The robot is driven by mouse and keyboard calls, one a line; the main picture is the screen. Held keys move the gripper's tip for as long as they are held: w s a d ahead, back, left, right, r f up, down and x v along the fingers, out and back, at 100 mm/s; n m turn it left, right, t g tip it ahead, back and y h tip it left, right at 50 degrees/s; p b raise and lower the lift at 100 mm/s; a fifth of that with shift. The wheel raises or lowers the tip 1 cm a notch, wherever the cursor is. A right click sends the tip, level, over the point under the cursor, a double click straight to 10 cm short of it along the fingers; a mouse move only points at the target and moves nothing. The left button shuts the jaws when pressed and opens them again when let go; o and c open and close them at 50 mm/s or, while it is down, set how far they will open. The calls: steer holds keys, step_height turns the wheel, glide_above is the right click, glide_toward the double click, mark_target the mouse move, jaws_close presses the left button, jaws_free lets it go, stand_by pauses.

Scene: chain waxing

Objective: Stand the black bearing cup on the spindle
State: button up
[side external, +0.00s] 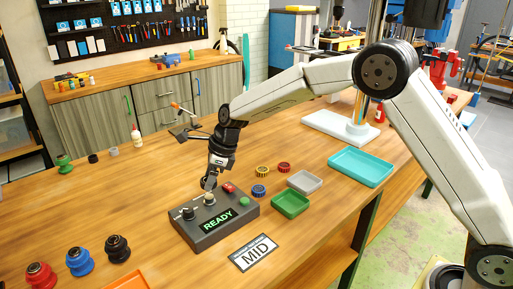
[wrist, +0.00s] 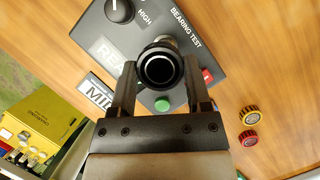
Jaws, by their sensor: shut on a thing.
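My gripper (wrist: 160,92) is shut on the black bearing cup (wrist: 145,68), a dark round ring with a pale inner rim seen end-on between the two fingers in the wrist view. In the side view my gripper (side external: 209,184) points down just above the spindle (side external: 209,199), which stands on the grey bearing test box (side external: 190,235). In the wrist view a metallic part of the spindle (wrist: 170,41) shows behind the cup. The cup hides most of it, and I cannot tell whether they touch.
The box has a knob (side external: 187,213), a red button (side external: 229,187), a green button (side external: 245,202) and a "READY" display (side external: 217,220). A "MID" card (side external: 254,252) lies in front. Green (side external: 291,204), grey (side external: 304,182) and teal (side external: 361,167) trays stand right. Red, blue and black spool-like parts (side external: 80,261) stand left.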

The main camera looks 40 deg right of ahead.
mark_target(211, 196)
steer(key=shift+w+f, duration=0.3)
steer(key=shift+f, duration=1.55)
steer(key=shift+f, duration=0.15)
steer(key=o, duration=1.3)
steer(key=shift+c, duration=0.2)
steer(key=v, duration=1.2)
steer(key=shift+r, duration=0.25)
